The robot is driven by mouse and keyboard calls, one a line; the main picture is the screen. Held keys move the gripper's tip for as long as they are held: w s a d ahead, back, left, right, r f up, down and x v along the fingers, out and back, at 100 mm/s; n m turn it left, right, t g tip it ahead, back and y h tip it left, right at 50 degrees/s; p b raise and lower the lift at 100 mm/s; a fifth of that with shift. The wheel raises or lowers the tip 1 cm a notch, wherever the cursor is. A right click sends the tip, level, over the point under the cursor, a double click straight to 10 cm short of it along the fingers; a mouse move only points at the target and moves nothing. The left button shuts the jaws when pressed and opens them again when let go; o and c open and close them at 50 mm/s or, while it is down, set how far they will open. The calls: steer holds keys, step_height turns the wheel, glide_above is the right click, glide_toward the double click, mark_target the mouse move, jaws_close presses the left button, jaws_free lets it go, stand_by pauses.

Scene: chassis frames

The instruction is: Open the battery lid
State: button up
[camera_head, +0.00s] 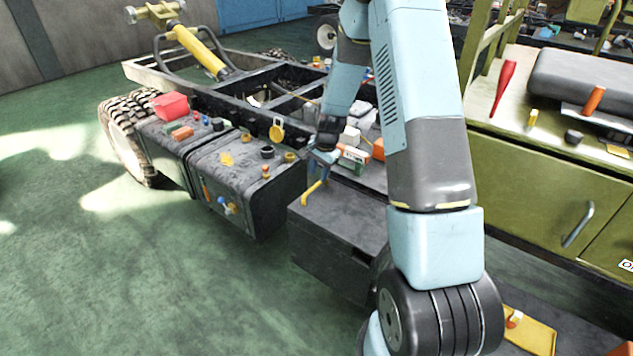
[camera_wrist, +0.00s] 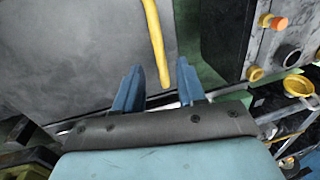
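The battery lid (camera_head: 352,218) is the dark grey top of a box on the side of the chassis, and it lies flat and closed. A yellow bar handle (camera_head: 312,194) is on the lid; it also shows in the wrist view (camera_wrist: 154,38). My gripper (camera_head: 318,172) is over the far edge of the lid, close to the handle. In the wrist view my gripper (camera_wrist: 160,68) has its two blue fingers apart, with the handle's near end in the gap between them. I cannot tell whether they touch it.
A dark tank (camera_head: 240,185) with a yellow cap and small parts on it stands left of the box. A red bin (camera_head: 170,106) is farther left. Small cartons (camera_head: 352,158) lie behind the lid. A green cabinet (camera_head: 530,180) is at right. The green floor at left is clear.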

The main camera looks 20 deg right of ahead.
mark_target(316, 185)
steer(key=shift+w+a+f, duration=0.15)
steer(key=shift+w+f, duration=0.05)
steer(key=shift+f, duration=0.95)
steer(key=shift+w+a+f, duration=0.1)
steer(key=shift+w+f, duration=0.05)
steer(key=shift+f, duration=0.95)
jaws_close()
steer(key=shift+a, duration=0.15)
steer(key=shift+r, duration=0.15)
